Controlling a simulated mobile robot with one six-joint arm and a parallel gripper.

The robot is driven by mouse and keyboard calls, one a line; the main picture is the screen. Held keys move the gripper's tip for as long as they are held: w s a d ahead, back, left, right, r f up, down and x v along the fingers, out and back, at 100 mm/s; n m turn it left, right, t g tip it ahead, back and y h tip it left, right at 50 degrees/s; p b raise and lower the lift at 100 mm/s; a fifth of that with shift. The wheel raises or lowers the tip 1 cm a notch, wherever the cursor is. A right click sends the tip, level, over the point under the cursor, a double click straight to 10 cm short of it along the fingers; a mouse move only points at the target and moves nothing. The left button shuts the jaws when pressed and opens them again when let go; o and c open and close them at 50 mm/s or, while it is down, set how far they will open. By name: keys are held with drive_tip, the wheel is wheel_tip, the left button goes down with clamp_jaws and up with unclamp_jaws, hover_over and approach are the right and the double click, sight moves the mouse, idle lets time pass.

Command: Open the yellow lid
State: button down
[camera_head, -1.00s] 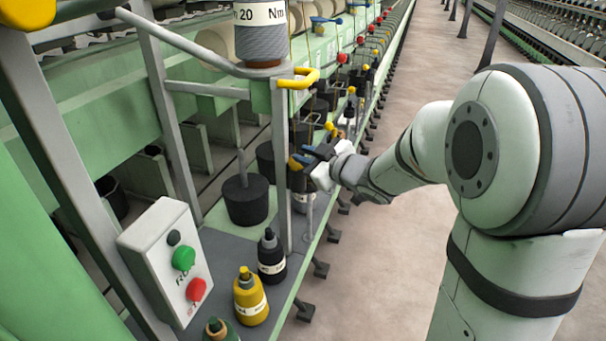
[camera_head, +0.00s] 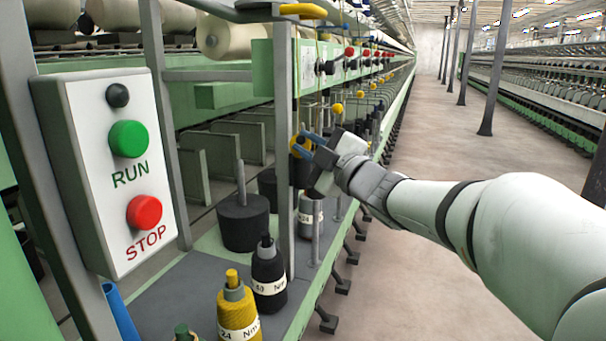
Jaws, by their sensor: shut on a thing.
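A small round yellow part (camera_head: 299,147), which looks like the yellow lid, shows beside a grey upright post at mid-picture. My gripper (camera_head: 306,147) reaches in from the right with its blue-grey fingers shut on this yellow part. The fingers cover some of it, so its hinge or edge and whatever lies behind it are hidden. I cannot tell whether the lid is raised.
A grey post (camera_head: 284,150) stands just left of my gripper. A RUN/STOP box (camera_head: 108,175) is at left. Yellow (camera_head: 239,312) and black (camera_head: 268,275) bobbins stand on the shelf below. A yellow handle (camera_head: 303,11) is above. The aisle floor (camera_head: 440,150) at right is clear.

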drive_tip(key=n+y+b, duration=0.1)
drive_tip(key=n+b, duration=0.1)
drive_tip(key=b, duration=0.2)
drive_tip(key=f+n+y+b, duration=0.1)
drive_tip(key=n+y+b, duration=0.1)
drive_tip(key=n+b, duration=0.1)
drive_tip(key=s+f+n+y+b, duration=0.1)
drive_tip(key=n+b, duration=0.2)
drive_tip(key=b, duration=0.3)
drive_tip(key=shift+a+f+g+y, duration=0.15)
drive_tip(key=shift+f+g+y, duration=0.1)
drive_tip(key=shift+g+y, duration=0.05)
drive_tip(key=shift+s, duration=0.1)
drive_tip(key=shift+r, duration=0.1)
drive_tip(key=c, duration=1.6)
unclamp_jaws()
drive_tip(key=shift+o, duration=1.1)
drive_tip(key=shift+r, duration=0.1)
drive_tip(key=p+v, duration=0.1)
drive_tip(key=v, duration=0.7)
